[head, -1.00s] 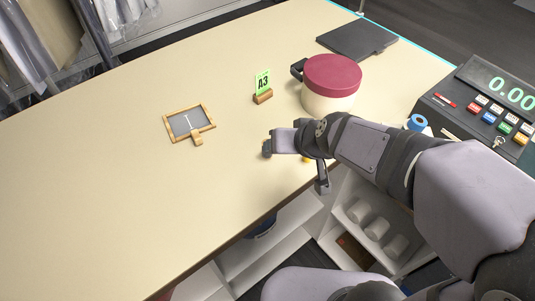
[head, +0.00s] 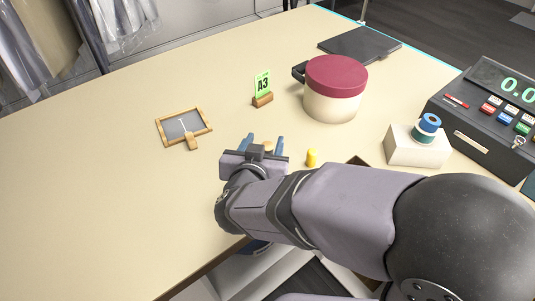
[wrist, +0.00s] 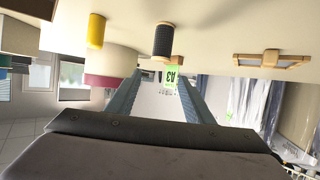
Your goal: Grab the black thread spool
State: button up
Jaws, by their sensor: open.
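The black thread spool (wrist: 163,41) has a dark ribbed body with tan ends. In the wrist view, which looks upside down, it stands on the table ahead of the fingertips, in line with the gap between them. In the head view only its tan top (head: 268,145) shows clearly, between the blue fingers; the rest is mostly hidden by my gripper. My gripper (head: 264,142) is open and low over the table near its front edge. Its two fingers also show in the wrist view (wrist: 161,80), spread apart with nothing between them.
A yellow spool (head: 312,158) stands close to the right of my gripper. A white box (head: 418,148) bears blue rolls (head: 429,124) at right.

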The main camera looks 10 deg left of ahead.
aim_at(270, 143)
notch_tip(270, 143, down, 4)
jog(key=shift+f, duration=0.2)
jog(key=shift+x, duration=3.7)
jog(key=shift+d+r, duration=0.1)
jog(key=c, duration=1.1)
